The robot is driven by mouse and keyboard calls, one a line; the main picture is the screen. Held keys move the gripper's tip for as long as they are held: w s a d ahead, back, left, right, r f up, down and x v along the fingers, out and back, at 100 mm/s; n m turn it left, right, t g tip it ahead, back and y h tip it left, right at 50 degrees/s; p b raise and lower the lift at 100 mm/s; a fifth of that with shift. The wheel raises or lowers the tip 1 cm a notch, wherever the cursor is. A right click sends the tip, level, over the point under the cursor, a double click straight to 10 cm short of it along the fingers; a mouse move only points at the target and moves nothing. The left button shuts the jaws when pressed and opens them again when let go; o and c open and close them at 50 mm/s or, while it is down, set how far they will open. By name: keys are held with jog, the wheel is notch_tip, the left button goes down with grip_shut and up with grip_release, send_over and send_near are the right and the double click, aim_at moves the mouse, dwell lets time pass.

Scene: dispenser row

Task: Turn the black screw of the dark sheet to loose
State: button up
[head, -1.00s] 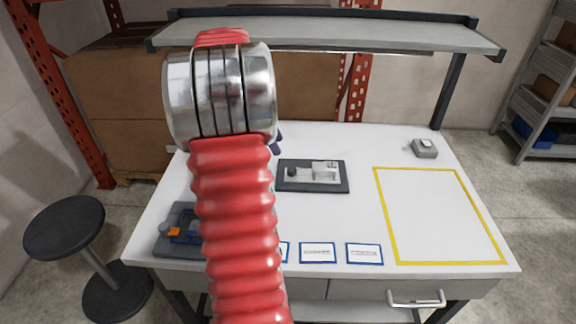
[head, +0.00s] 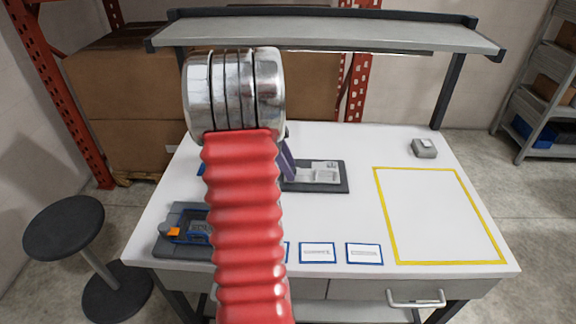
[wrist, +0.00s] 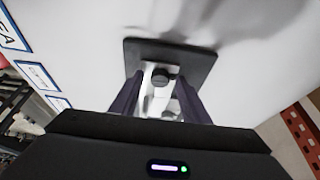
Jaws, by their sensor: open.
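The dark sheet (head: 335,187) is a flat dark plate on the white table with a light grey fitting (head: 326,172) on it. In the wrist view the sheet (wrist: 200,58) lies below my gripper. The round black screw (wrist: 160,78) stands on a pale strip between the fingers, seen from above. In the head view it is hidden behind my gripper. My gripper (wrist: 156,97) is open, with one dark purple finger on each side of the screw. No contact shows, and I cannot tell the height gap. In the head view only one purple finger (head: 288,160) shows.
A dark fixture with blue and orange parts (head: 172,247) sits at the front left, partly behind my arm. Blue-framed labels (head: 318,252) line the front edge. A grey box (head: 425,148) stands at the back right. The yellow-outlined area (head: 440,215) is empty. A shelf (head: 330,38) spans overhead.

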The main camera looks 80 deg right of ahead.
jog(key=shift+c, duration=0.3)
jog(key=shift+a, duration=0.1)
grip_shut()
